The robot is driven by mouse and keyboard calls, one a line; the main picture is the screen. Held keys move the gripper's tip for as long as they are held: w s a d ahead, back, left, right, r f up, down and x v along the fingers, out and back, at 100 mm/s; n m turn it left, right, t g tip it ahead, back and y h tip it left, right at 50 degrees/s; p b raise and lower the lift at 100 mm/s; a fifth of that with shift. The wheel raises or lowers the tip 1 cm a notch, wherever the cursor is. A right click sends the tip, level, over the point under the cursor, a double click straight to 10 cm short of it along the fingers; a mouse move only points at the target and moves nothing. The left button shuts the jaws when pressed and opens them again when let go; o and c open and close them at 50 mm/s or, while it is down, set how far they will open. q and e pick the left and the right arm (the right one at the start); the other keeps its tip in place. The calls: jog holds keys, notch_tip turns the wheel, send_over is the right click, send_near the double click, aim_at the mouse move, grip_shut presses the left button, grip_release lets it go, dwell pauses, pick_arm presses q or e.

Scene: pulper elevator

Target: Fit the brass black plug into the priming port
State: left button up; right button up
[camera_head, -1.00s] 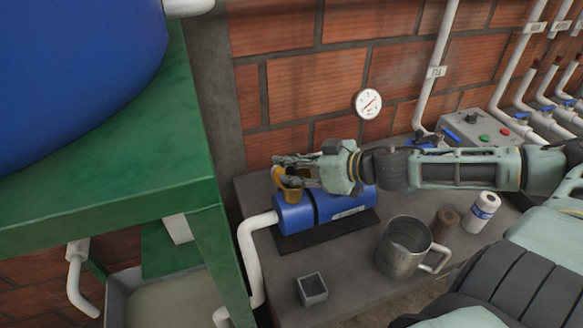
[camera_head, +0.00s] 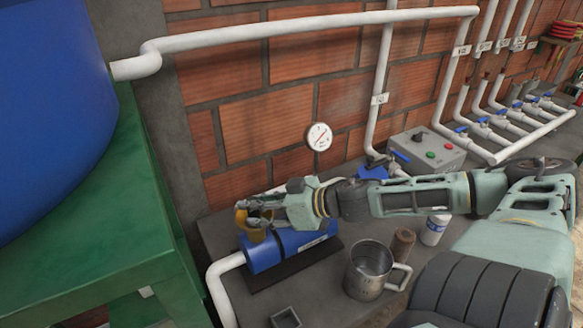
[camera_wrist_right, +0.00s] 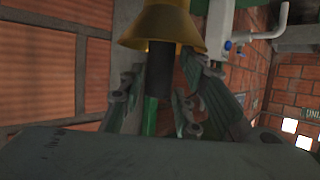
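My left gripper is out of view.
A metal mug (camera_head: 367,268), a brown cylinder (camera_head: 402,243) and a white bottle (camera_head: 434,229) stand at the pump's right. A small grey square box (camera_head: 286,318) is in front. A control box (camera_head: 427,152) and gauge (camera_head: 319,136) are behind; a green stand (camera_head: 120,235) is left.

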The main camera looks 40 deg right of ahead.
jog(key=p+v, duration=0.2)
jog(key=v, duration=0.1)
jog(key=shift+s+d+r+p, duration=0.1)
jog(key=shift+r+p, duration=0.1)
jog(key=shift+p, duration=0.2)
pick_arm(q)
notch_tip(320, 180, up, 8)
jog(key=p, duration=0.3)
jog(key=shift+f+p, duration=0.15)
jog(key=shift+p, duration=0.2)
pick_arm(e)
jog(key=v, duration=0.6)
jog(key=shift+s+d, duration=0.2)
jog(key=shift+s, duration=0.15)
